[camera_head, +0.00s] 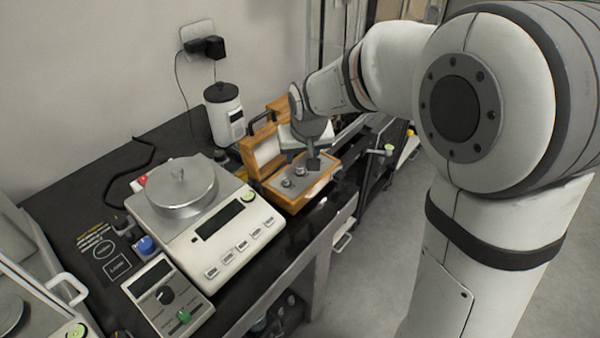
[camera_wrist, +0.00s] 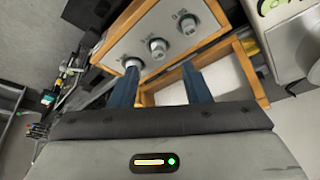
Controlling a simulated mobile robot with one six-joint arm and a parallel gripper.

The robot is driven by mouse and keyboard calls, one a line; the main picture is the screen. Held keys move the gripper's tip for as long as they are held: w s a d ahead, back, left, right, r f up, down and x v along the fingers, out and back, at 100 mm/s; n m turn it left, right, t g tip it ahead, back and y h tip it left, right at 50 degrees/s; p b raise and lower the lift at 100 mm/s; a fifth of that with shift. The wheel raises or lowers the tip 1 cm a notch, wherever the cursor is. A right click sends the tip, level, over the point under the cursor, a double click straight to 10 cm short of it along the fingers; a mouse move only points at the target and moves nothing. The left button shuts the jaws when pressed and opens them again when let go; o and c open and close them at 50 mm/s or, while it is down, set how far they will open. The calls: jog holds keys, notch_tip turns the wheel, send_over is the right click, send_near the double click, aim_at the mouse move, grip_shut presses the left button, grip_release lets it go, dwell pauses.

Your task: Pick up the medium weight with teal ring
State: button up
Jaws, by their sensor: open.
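A wooden weight case (camera_head: 290,203) stands open on the dark table, and its grey insert holds silver weights. In the wrist view three weights stand in a row on the insert: one at the left (camera_wrist: 133,64), a middle one (camera_wrist: 158,47) and one at the upper right (camera_wrist: 187,23). No teal ring can be made out on any of them at this size. My gripper (camera_wrist: 160,70) is open and empty, with its blue fingers apart and the middle weight beyond the gap between them. In the head view my gripper (camera_head: 313,163) is over the case's right part.
A balance (camera_head: 215,235) with a round silver pan (camera_head: 181,190) stands left of the case. A small control box (camera_head: 168,290) is in front of it. A white canister (camera_head: 224,115) stands behind the case. The case's raised lid (camera_head: 263,150) is close to my gripper.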

aim_at(300, 166)
jog(key=x, duration=0.6)
jog(key=shift+w, duration=0.45)
grip_shut()
